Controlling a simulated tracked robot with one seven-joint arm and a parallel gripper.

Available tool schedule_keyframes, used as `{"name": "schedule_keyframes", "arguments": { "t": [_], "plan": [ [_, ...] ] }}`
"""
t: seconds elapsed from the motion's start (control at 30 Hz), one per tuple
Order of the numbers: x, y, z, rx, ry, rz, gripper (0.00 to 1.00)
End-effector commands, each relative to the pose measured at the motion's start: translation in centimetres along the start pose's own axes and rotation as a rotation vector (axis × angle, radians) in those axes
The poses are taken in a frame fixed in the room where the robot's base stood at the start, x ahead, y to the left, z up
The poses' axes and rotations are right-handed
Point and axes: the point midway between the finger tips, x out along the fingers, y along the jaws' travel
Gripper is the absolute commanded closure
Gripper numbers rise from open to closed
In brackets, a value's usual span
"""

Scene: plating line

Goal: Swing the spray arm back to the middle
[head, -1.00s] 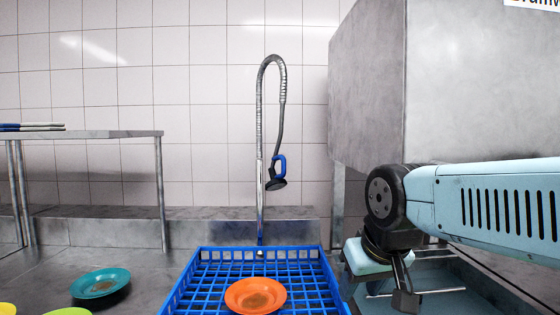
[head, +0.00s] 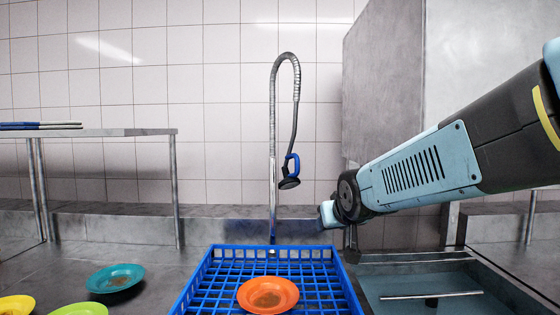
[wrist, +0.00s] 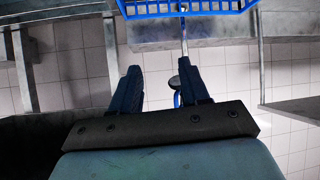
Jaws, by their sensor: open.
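The spray arm is a ribbed steel hose (head: 296,80) looped over from an upright pipe (head: 272,185) behind the rack. Its spray head (head: 289,183) is black with a blue handle (head: 294,162) and hangs just right of the pipe. In the wrist view, which is upside down, the pipe (wrist: 184,35) and the black spray head (wrist: 174,82) show between my fingers, closer to the right finger. My gripper (wrist: 158,85) is open and empty. In the head view the arm reaches in from the right, and its wrist is right of and below the spray head. The fingertips are hard to make out there.
A blue rack (head: 212,275) with an orange plate (head: 268,295) stands in front of the pipe. A sink (head: 430,285) is at the right, below a large steel housing (head: 385,85). Teal (head: 115,278), green and yellow plates lie left. A steel shelf (head: 100,133) stands behind them.

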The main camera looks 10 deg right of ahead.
Motion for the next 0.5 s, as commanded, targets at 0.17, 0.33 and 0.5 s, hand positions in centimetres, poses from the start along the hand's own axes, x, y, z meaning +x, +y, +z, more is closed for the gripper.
{"name": "schedule_keyframes", "arguments": {
  "t": [0.17, 0.33, 0.5],
  "plan": [
    [4.9, 0.1, -5.3, -0.008, 0.216, -0.005, 0.55],
    [8.4, 0.0, -9.7, -0.008, 0.429, -0.03, 0.55],
    [11.2, -0.1, -13.1, 0.0, 0.642, -0.068, 0.55]
  ]
}}
